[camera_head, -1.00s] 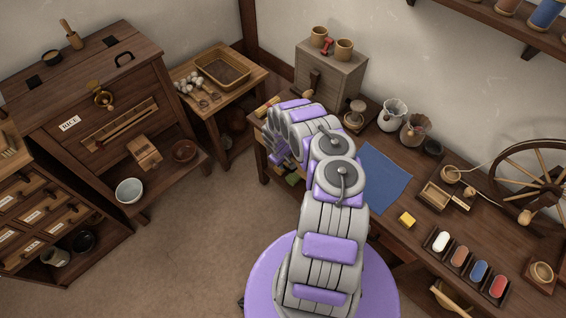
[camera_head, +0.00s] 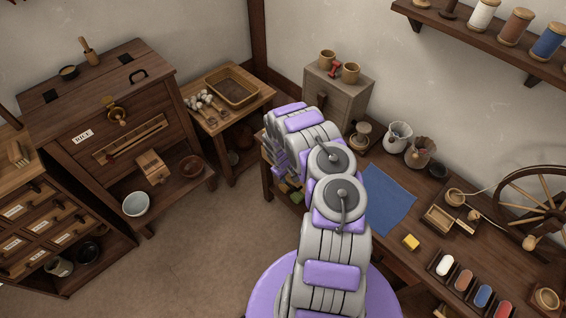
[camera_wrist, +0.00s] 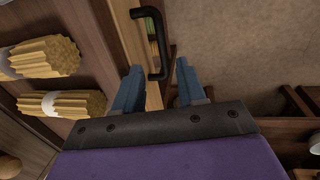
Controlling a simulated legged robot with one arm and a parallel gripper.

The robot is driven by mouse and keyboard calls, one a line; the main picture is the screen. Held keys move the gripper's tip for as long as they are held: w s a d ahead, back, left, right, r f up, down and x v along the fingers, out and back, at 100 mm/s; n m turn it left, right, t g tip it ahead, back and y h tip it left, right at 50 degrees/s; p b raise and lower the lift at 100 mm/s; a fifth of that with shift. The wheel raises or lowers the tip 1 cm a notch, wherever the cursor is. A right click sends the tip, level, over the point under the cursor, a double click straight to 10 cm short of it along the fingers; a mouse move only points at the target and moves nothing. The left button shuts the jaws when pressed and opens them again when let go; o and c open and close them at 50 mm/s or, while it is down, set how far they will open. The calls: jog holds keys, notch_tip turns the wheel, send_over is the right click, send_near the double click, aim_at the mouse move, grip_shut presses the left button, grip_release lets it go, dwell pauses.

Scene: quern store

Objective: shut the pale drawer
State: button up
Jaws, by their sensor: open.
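In the wrist view, my gripper (camera_wrist: 160,68) is open, its two blue fingers apart. A pale wooden drawer (camera_wrist: 152,97) lies just ahead, with a black bar handle (camera_wrist: 163,50) at its edge. The near end of the handle appears between the fingertips; I cannot tell whether they touch it. The drawer stands open, and green and yellowish things (camera_wrist: 152,40) show inside. In the head view, my arm hides the fingers and most of the drawer; some green contents (camera_head: 291,193) show beside the arm.
Bundles of yellow sticks (camera_wrist: 45,57) lie left of the drawer in the wrist view. The workbench (camera_head: 405,220) carries a blue cloth (camera_head: 388,197) and a grey box (camera_head: 336,92). A small side table (camera_head: 262,90) stands beyond. The floor (camera_head: 215,245) on the left is clear.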

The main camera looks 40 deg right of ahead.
notch_tip(320, 180, up, 10)
jog(key=a+p, duration=0.2)
jog(key=shift+p, duration=0.3)
jog(key=shift+r, duration=0.2)
jog(key=s+a+r+m, duration=0.1)
jog(key=s+a+r, duration=0.15)
jog(key=r, duration=0.65)
jog(key=s+a+r+g+b, duration=0.15)
jog(key=a+r, duration=0.25)
jog(key=r, duration=0.5)
jog(key=s+a+r+m+p, duration=0.1)
jog(key=s+a+r, duration=0.2)
jog(key=r, duration=0.6)
jog(key=s+a+r+b, duration=0.1)
jog(key=s+a+r, duration=0.9)
jog(key=a, duration=0.1)
jog(key=s+a+r+y, duration=0.1)
jog(key=s+a, duration=0.3)
jog(key=s, duration=0.4)
jog(key=s+a+r+n+y, duration=0.1)
jog(key=s+a+r, duration=0.1)
jog(key=s+a, duration=0.3)
jog(key=s, duration=0.3)
jog(key=shift+s+r+b, duration=0.15)
jog(key=shift+r+b, duration=0.15)
jog(key=shift+r, duration=0.1)
